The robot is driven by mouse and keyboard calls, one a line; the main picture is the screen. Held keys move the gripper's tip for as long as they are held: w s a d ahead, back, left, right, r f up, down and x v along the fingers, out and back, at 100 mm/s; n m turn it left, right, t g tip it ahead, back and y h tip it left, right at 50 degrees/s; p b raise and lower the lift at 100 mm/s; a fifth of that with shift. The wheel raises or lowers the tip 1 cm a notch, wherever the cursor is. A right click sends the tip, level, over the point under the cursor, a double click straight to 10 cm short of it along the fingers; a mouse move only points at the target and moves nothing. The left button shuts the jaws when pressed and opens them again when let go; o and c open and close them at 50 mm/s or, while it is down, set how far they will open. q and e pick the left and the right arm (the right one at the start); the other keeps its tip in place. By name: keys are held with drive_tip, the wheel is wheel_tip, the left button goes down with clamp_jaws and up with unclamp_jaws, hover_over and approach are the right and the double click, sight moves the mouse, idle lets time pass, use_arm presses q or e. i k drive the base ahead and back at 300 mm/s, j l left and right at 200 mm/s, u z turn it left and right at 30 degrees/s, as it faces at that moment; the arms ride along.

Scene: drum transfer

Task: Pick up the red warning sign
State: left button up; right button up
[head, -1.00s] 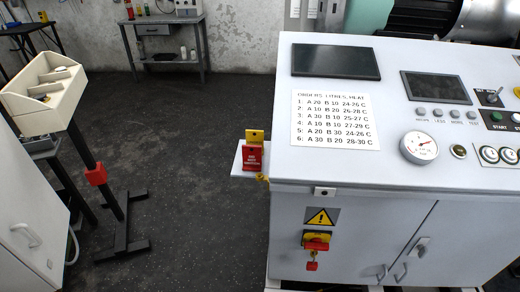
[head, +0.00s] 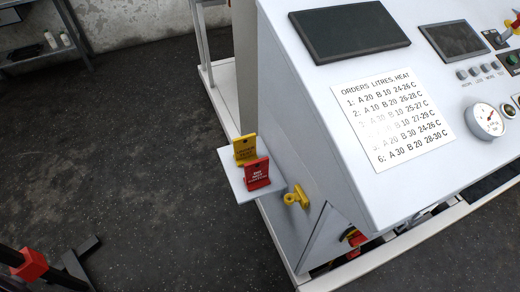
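The red warning sign (head: 257,174) stands upright on a small white shelf (head: 235,190) fixed to the left side of the control console. It has a hole near its top and small white lettering too small to read. A yellow sign (head: 244,149) stands just behind it and to its left, close to it. Neither of my grippers shows in the head view.
The white console (head: 400,190) fills the right side, with screens, a gauge (head: 485,121) and an orders sheet (head: 392,125) on top. A yellow clip-like part (head: 296,196) sticks out beside the shelf. Dark floor left of the shelf is clear. A stand with a red clamp (head: 30,264) is at lower left.

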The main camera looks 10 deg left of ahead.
sight(256, 171)
drive_tip(key=i+j+z, duration=0.35)
drive_tip(key=j, duration=0.3)
drive_tip(key=i+j+z, duration=0.4)
drive_tip(key=j, duration=0.3)
drive_tip(key=i+j+z, duration=0.2)
drive_tip(key=j, duration=0.2)
drive_tip(key=j+z, duration=0.15)
drive_tip(key=j, duration=0.25)
drive_tip(key=i+j+z, duration=0.2)
drive_tip(key=j, duration=0.25)
drive_tip(key=k, duration=0.1)
